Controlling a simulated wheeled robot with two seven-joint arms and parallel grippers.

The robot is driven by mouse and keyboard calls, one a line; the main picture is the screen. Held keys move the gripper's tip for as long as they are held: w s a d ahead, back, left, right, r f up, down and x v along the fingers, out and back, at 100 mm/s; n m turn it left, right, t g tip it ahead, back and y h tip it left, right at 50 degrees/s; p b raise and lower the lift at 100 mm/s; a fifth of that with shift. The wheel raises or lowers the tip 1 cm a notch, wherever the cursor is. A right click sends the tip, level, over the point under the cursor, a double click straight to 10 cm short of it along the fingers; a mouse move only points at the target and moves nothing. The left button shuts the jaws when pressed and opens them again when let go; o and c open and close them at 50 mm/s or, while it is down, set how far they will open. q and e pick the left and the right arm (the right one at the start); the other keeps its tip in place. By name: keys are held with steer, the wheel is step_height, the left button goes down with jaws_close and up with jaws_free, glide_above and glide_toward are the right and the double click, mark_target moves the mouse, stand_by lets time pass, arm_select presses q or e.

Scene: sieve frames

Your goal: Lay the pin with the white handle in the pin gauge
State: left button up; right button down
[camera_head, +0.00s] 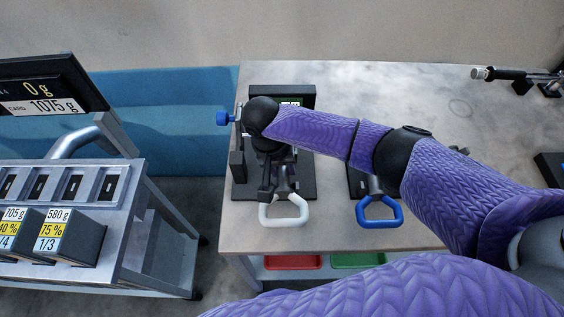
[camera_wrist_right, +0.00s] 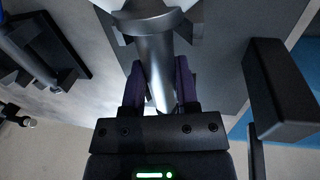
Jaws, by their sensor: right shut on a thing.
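The pin with the white handle shows its white loop handle (camera_head: 284,212) at the near side of the black gauge. Its grey metal shaft (camera_wrist_right: 155,62) runs between my right fingers in the wrist view. My right gripper (camera_wrist_right: 157,88) is shut on this shaft; in the head view the gripper (camera_head: 272,180) is seen from above and partly hides the pin. My left gripper is out of view.
A pin with a blue handle (camera_head: 379,213) lies on a dark stand to the right. A black block (camera_wrist_right: 281,90) stands right of the fingers in the wrist view. A metal cart (camera_head: 125,230) is at left.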

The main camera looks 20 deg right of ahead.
steer(key=shift+f, duration=0.5)
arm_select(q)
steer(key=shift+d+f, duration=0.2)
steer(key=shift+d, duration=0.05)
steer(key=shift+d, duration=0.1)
arm_select(e)
steer(key=shift+c, duration=1.4)
jaws_free()
steer(key=shift+r, duration=0.1)
steer(key=r+p, duration=0.1)
steer(key=r, duration=0.2)
steer(key=a+r+p, duration=0.1)
steer(key=r, duration=0.2)
steer(key=shift+w+a+r, duration=0.15)
steer(key=shift+r, duration=0.1)
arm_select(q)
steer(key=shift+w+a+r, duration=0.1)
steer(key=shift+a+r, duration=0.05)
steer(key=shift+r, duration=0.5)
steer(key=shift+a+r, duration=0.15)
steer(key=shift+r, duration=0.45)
arm_select(e)
steer(key=shift+r, duration=0.3)
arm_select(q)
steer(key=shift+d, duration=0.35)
